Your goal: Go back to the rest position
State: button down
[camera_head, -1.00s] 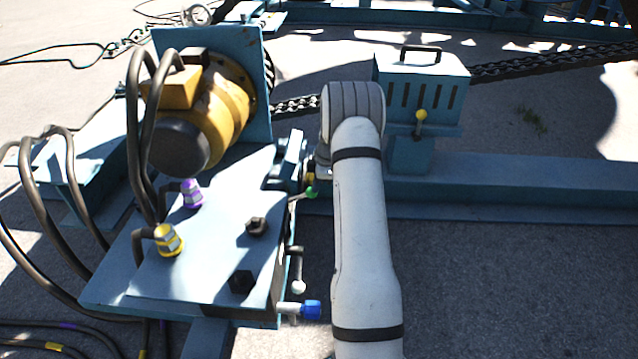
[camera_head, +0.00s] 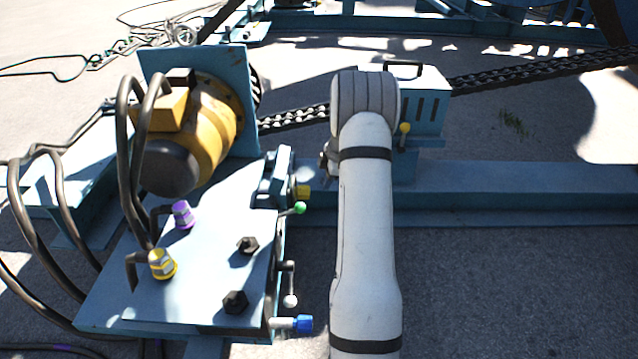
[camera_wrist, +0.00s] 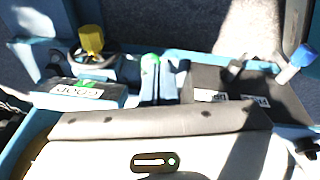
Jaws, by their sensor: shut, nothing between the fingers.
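My white arm (camera_head: 365,240) rises from the bottom edge of the head view, and its rounded wrist end bends away from me. A small dark part sticks out left of the wrist; I cannot tell what it is. The gripper's fingers are hidden behind the arm in the head view. The wrist view shows a pale and grey casing with a small green light (camera_wrist: 155,161) across the bottom, but no fingers. The wrist camera looks at the valve side of the blue machine, with a yellow knob (camera_wrist: 91,39), a green-tipped lever (camera_wrist: 150,75) and a blue-ended fitting (camera_wrist: 298,62). I see nothing held.
The blue hydraulic box (camera_head: 205,265) with a yellow motor (camera_head: 205,135) stands left of my arm. Black hoses (camera_head: 20,205) loop at the far left. A blue vented box (camera_head: 425,95) and a long beam (camera_head: 520,190) lie beyond. Open asphalt (camera_head: 520,290) is at right.

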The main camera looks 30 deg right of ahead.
dwell(0.5)
jog(key=s+a+r+m+p, duration=0.25)
jog(key=a+r+p, duration=0.3)
jog(key=r, duration=0.55)
jog(key=s+a+r+m+h+p, duration=0.1)
jog(key=s+a+r+m+p, duration=0.1)
jog(key=s+a+r+p, duration=0.45)
jog(key=s+a+r+m+p, duration=0.1)
jog(key=a+r+m+p, duration=0.15)
jog(key=a+r, duration=0.75)
jog(key=s+a+r+m+p, duration=0.3)
jog(key=s+r+p, duration=0.4)
jog(key=s+r, duration=0.3)
jog(key=s+a+r+m+h+p, duration=0.1)
jog(key=s+a+r+m+p, duration=0.2)
jog(key=s+a+r+p, duration=0.2)
jog(key=s+r+p, duration=0.3)
jog(key=s+r, duration=0.2)
jog(key=r, duration=0.1)
jog(key=shift+s+r+m+t, duration=0.2)
jog(key=shift+r+m+t, duration=0.1)
jog(key=shift+r, duration=0.05)
